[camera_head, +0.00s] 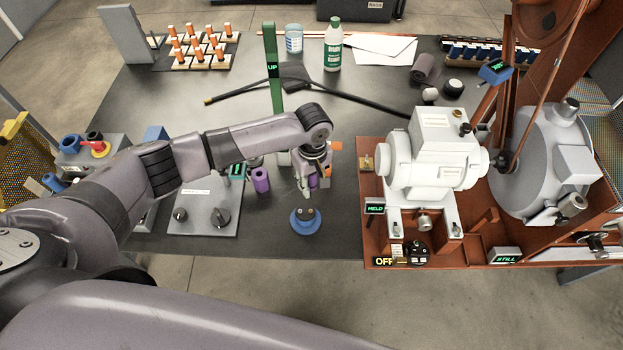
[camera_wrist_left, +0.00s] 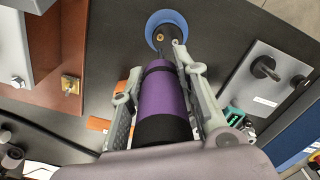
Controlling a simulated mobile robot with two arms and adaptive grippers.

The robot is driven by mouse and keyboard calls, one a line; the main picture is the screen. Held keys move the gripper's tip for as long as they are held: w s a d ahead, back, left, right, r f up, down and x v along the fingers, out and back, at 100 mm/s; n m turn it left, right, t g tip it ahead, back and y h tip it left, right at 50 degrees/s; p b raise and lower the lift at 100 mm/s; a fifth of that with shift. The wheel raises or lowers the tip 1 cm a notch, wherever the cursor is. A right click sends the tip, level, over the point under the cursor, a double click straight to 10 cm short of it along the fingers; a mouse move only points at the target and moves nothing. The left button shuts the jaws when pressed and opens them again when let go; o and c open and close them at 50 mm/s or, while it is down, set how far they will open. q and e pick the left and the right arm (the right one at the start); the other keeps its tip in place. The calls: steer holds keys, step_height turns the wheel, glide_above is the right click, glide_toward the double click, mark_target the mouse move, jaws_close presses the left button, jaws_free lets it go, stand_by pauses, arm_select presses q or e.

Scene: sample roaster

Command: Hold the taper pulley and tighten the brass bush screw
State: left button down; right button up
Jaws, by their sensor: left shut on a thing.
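My left gripper (camera_head: 313,190) points down over the bench, shut on a thick purple handle with black ends (camera_wrist_left: 163,97), seen clearly in the left wrist view. A blue round piece (camera_head: 293,225) with a dark middle lies just below the gripper; it also shows in the left wrist view (camera_wrist_left: 152,20), with brass-coloured spots in its middle. The handle's far end points at it, and I cannot tell whether they touch. A brass block (camera_head: 366,163) sits at the red-brown base's left edge. I cannot make out which part is the taper pulley. My right gripper is not in view.
A grey-white motor housing (camera_head: 432,150) stands on the red-brown base (camera_head: 475,251) at right, near "HELD", "STILL" and "OFF" signs. A grey panel with knobs (camera_head: 205,205) and another purple cylinder (camera_head: 261,180) are left of the gripper. A green-labelled bottle (camera_head: 333,50) stands behind.

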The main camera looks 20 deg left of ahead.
arm_select(q)
steer(key=shift+f+b, duration=1.25)
steer(key=shift+f, duration=1.1)
steer(key=shift+m, duration=0.9)
steer(key=r, duration=0.2)
steer(key=r+b, duration=0.1)
steer(key=r, duration=0.2)
steer(key=shift+s+r+b, duration=0.25)
steer(key=shift+r+b, duration=0.15)
steer(key=s+a+r+m+b, duration=0.3)
steer(key=s+r+m, duration=0.4)
steer(key=s+r, duration=0.6)
steer(key=shift+a+r+m+b, duration=0.4)
steer(key=shift+a+r, duration=0.25)
steer(key=shift+a, duration=0.1)
